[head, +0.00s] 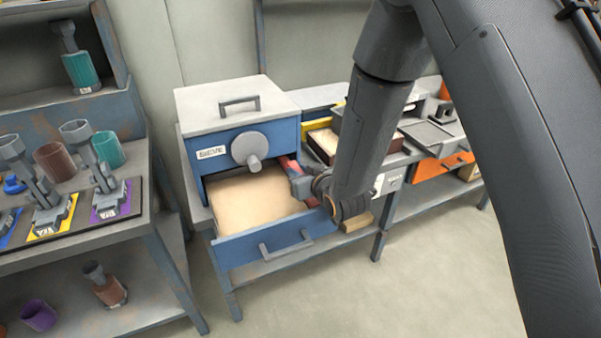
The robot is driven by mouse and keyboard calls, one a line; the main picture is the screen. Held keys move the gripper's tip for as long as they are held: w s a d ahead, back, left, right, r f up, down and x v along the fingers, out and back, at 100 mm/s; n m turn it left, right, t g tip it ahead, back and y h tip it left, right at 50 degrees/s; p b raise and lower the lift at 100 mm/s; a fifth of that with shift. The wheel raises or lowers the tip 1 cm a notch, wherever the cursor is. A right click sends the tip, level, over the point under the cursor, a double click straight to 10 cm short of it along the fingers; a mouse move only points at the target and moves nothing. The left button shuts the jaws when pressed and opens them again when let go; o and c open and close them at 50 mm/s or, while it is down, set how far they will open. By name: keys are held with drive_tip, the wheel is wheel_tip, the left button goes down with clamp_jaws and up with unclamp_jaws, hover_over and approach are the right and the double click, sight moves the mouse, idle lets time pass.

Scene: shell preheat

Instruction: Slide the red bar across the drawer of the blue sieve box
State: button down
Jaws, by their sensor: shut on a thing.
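The blue sieve box (214,163) stands on a bench in the middle, with a grey lid, a "SIEVE" label and a round grey knob on its front. Its drawer (262,247) is pulled out and holds pale sand. A bit of the red bar (288,165) shows at the right side of the box, beside the drawer's right edge. My gripper (297,181) is at that edge, shut on the red bar. My arm comes down from the upper right, and the gripper and wrist hide much of the bar.
At left, a bench holds a dark tray (70,229) of grey tools on coloured plates, with a brown cup (54,162) and a teal cup (108,149) behind. Right of the sieve box are a yellow-edged box (318,124) and an orange drawer unit (430,168). The floor in front is clear.

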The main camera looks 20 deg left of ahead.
drive_tip(key=shift+w+d, duration=0.1)
drive_tip(key=shift+d, duration=0.05)
drive_tip(key=c, duration=1.5)
unclamp_jaws()
drive_tip(key=shift+w+d, duration=0.1)
drive_tip(key=shift+d, duration=0.05)
drive_tip(key=shift+s+r, duration=0.1)
drive_tip(key=shift+s, duration=0.1)
drive_tip(key=b+v, duration=0.1)
drive_tip(key=v, duration=0.6)
drive_tip(key=shift+s+d+r, duration=0.1)
drive_tip(key=shift+s+d, duration=0.05)
